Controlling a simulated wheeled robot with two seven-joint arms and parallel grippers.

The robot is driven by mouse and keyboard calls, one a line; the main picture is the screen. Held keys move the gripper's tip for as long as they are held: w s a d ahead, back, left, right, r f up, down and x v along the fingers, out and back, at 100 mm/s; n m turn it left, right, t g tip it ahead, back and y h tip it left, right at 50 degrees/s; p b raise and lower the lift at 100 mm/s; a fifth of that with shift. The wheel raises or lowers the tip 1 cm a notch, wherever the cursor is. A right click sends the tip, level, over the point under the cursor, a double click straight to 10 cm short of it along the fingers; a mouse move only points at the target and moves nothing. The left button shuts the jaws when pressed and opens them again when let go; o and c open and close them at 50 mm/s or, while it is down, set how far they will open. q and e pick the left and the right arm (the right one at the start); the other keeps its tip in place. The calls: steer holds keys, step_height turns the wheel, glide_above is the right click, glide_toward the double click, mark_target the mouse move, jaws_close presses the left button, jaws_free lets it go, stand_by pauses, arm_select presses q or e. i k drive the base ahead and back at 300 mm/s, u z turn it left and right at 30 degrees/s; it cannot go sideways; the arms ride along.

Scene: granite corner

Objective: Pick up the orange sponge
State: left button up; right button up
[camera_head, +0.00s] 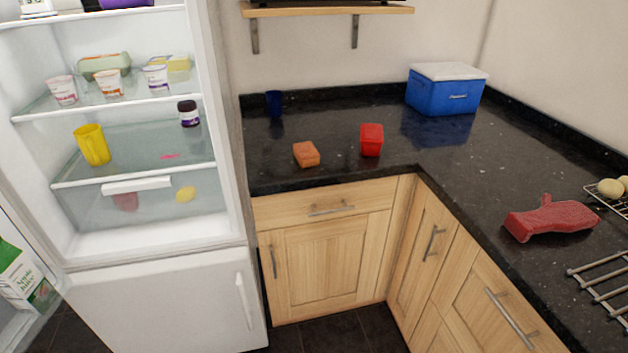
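The orange sponge (306,154) lies on the black granite counter (340,110), near its front edge and a little right of the fridge. Nothing covers it. Neither of my grippers shows in the head view.
A red container (371,140) stands right of the sponge, and a dark blue cup (274,103) stands behind it. A blue cooler (446,90) sits in the corner. A red oven mitt (551,219) lies at right near a wire rack (610,196). The open fridge (228,150) borders the counter's left.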

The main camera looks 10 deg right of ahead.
mark_target(306, 154)
steer(key=u, duration=0.9)
steer(key=i, duration=1.1)
steer(key=z, duration=0.15)
